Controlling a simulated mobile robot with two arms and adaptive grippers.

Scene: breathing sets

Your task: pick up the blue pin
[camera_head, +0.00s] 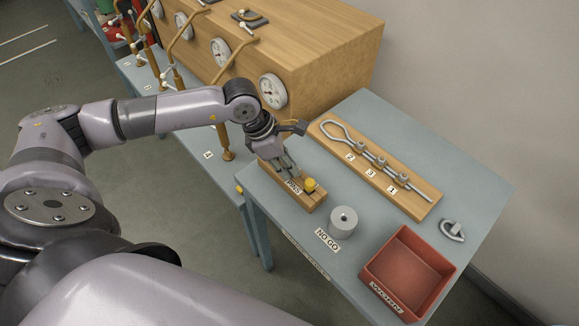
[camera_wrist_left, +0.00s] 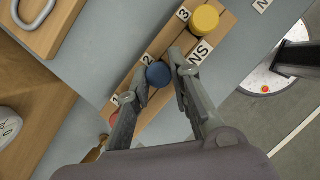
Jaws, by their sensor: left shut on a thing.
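The blue pin (camera_wrist_left: 158,74) shows its round top in the left wrist view, at the slot marked 2 of a wooden pin block (camera_wrist_left: 222,32). My left gripper (camera_wrist_left: 159,68) has a finger on each side of it and is shut on it. I cannot tell whether the pin is still seated in the block. In the head view my left gripper (camera_head: 289,170) is low over the pin block (camera_head: 309,204), and its fingers hide the blue pin. A yellow pin (camera_wrist_left: 204,19) stands at slot 3, and a red pin (camera_wrist_left: 114,118) is partly hidden behind the left finger.
On the blue-grey table (camera_head: 475,190) are a board with a looped rod (camera_head: 420,204), a grey cylinder (camera_head: 343,222), a red tray (camera_head: 445,268) and a metal shackle (camera_head: 452,231). A large wooden cabinet with gauges (camera_head: 320,62) stands behind my left arm.

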